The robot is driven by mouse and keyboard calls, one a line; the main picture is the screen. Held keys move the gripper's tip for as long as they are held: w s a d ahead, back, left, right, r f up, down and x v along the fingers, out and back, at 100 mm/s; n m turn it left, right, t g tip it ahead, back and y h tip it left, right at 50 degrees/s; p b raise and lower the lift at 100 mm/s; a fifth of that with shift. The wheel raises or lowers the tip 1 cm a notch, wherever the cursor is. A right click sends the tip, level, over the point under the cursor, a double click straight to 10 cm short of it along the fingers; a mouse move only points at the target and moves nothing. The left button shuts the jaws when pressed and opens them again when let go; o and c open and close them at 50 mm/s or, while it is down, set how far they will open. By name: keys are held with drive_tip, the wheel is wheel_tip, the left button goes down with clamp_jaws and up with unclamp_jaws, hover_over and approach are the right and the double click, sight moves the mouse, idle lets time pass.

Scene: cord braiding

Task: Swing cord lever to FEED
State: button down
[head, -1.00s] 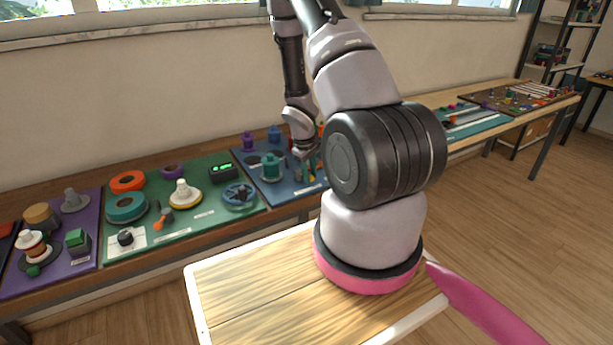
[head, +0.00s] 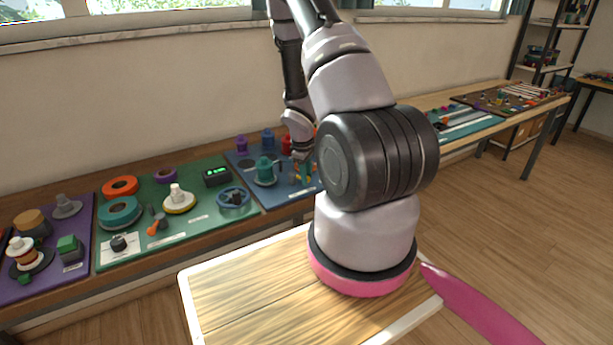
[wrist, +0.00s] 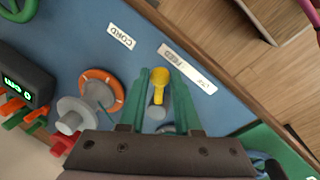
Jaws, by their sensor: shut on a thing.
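The cord lever (wrist: 159,92) has a yellow, rounded handle and stands on a blue board (wrist: 70,45), with a grey round base partly showing below it. A white label strip (wrist: 187,68) lies just beyond the handle, with FEED readable at its left end, seen upside down. My gripper (wrist: 160,76) has green fingers, one on each side of the yellow handle, shut on it. In the head view my gripper (head: 303,172) is small over the blue board, partly hidden behind my own arm, and the lever cannot be made out there.
An orange-ringed dial (wrist: 102,90), a CORD label (wrist: 121,36) and a dark box with a green display (wrist: 22,80) lie left of my gripper. A teal spool (head: 265,168) stands near it. A green board (head: 140,245) adjoins on the left.

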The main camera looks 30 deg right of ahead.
drive_tip(key=c, duration=0.6)
unclamp_jaws()
drive_tip(key=shift+d, duration=0.1)
drive_tip(key=shift+c, duration=0.2)
wheel_tip(320, 180, up, 11)
drive_tip(key=s+a, duration=0.1)
drive_tip(key=shift+a+f, duration=0.2)
drive_tip(key=shift+a, duration=0.2)
